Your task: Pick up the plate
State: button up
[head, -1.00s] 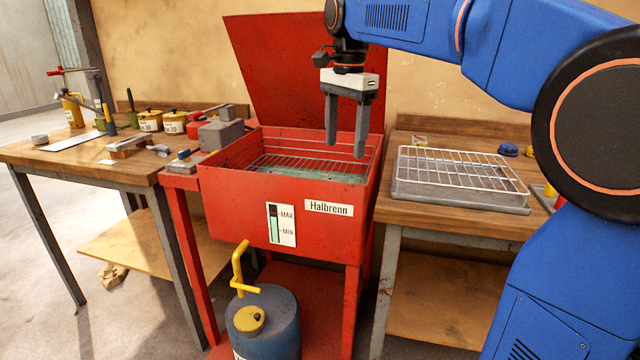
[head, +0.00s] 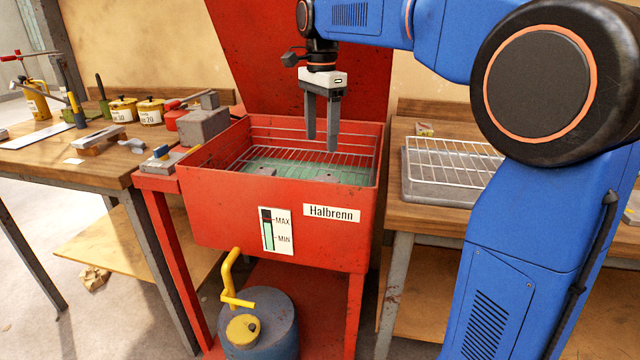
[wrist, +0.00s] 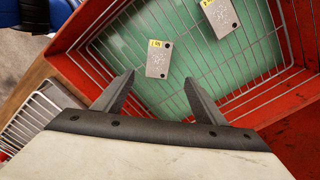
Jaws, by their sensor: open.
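Two small grey metal plates with yellow tags lie in the red basin (head: 270,215), over its wire rack and green liquid. In the wrist view one plate (wrist: 158,59) is just beyond the fingertips, near the middle. The other plate (wrist: 220,17) is farther off, at the top right. In the head view they show as small grey shapes, one on the left (head: 265,171) and one on the right (head: 325,176). My gripper (head: 322,144) hangs above the basin with its fingers pointing down, open and empty. It also shows in the wrist view (wrist: 159,78), apart from both plates.
The raised red lid (head: 300,70) stands behind the basin. A wire rack on a grey tray (head: 450,165) lies on the right bench. A grey block (head: 203,128) sits at the basin's left edge. The left bench (head: 60,160) holds tins and tools. A blue drum (head: 262,325) stands below.

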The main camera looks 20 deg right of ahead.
notch_tip(320, 180, down, 6)
jog(key=shift+r, duration=0.15)
jog(key=shift+s+a+f, duration=0.1)
jog(key=shift+s+f, duration=0.05)
jog(key=shift+f, duration=1.2)
jog(key=shift+s+a+f, duration=0.1)
jog(key=shift+f, duration=1.25)
grip_shut()
jog(key=shift+r, duration=0.15)
